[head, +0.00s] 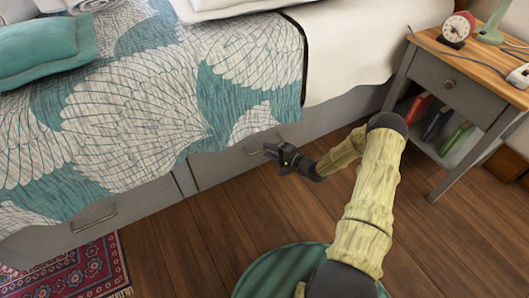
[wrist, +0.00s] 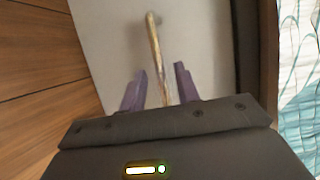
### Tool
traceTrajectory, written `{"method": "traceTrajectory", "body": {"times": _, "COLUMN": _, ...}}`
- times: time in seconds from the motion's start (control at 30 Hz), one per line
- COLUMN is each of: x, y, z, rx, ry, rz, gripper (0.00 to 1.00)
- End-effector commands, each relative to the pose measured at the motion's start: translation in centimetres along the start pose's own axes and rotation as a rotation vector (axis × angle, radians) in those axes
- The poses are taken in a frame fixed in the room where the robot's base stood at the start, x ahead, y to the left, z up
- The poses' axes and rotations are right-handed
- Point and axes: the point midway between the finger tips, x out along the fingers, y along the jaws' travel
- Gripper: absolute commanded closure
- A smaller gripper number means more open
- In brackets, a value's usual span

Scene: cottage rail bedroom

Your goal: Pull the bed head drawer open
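The bed head drawer (head: 215,170) is the grey drawer front under the bed, nearer the nightstand; it looks closed, flush with the bed base. Its brass bar handle (head: 254,152) shows just left of my gripper (head: 272,152), partly hidden by it. In the wrist view the handle (wrist: 154,45) runs up the pale drawer front (wrist: 110,35). My gripper (wrist: 158,88) is open there, with one purple finger on each side of the handle's lower part. I cannot tell whether the fingers touch it.
The blanket (head: 160,100) hangs over the drawer's upper edge. A second drawer with a handle (head: 95,219) is at the left, above a red rug (head: 75,272). A nightstand (head: 462,85) stands at the right. The wooden floor (head: 195,245) before the drawer is clear.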

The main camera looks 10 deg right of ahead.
Motion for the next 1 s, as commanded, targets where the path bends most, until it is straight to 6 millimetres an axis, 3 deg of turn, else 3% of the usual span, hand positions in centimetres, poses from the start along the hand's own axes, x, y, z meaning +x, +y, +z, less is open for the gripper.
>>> {"method": "traceTrajectory", "body": {"times": 0.2, "x": 2.4, "y": 0.1, "z": -0.2, "rx": -0.001, "ry": 0.003, "rz": 0.0, "gripper": 0.68}}
{"method": "traceTrajectory", "body": {"times": 0.5, "x": 2.7, "y": -0.1, "z": -0.1, "rx": 0.0, "ry": 0.002, "rz": 0.0, "gripper": 0.68}}
{"method": "traceTrajectory", "body": {"times": 0.53, "x": 2.8, "y": -0.1, "z": -0.1, "rx": -0.001, "ry": 0.001, "rz": 0.0, "gripper": 0.7}}
{"method": "traceTrajectory", "body": {"times": 0.7, "x": 2.9, "y": -0.1, "z": 0.1, "rx": -0.001, "ry": -0.002, "rz": 0.0, "gripper": 1.0}}
{"method": "traceTrajectory", "body": {"times": 1.0, "x": 2.9, "y": 0.0, "z": 0.3, "rx": -0.001, "ry": -0.005, "rz": 0.001, "gripper": 1.0}}
